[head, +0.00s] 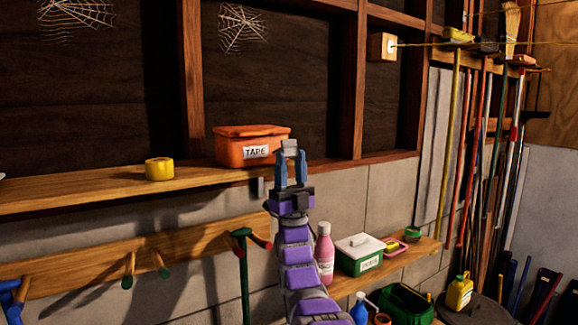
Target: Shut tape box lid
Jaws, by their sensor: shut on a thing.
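The orange tape box (235,153) stands on the upper wooden shelf, with a white label reading TAPE on its front. Its orange lid (250,131) lies over the top; I cannot tell whether it is fully closed. My gripper (290,153) is raised at the box's right end, with its blue fingers pointing up. The fingers are shut on a small grey piece (289,146) between their tips. I cannot tell whether that piece is joined to the box. The gripper hides part of the space by the box's right edge.
A yellow tape roll (159,169) sits left on the upper shelf (90,190). Below right, a lower shelf holds a pink bottle (324,253), a lidded green-and-white box (359,254) and other items. Several long-handled tools hang at the right. The upper shelf between roll and box is clear.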

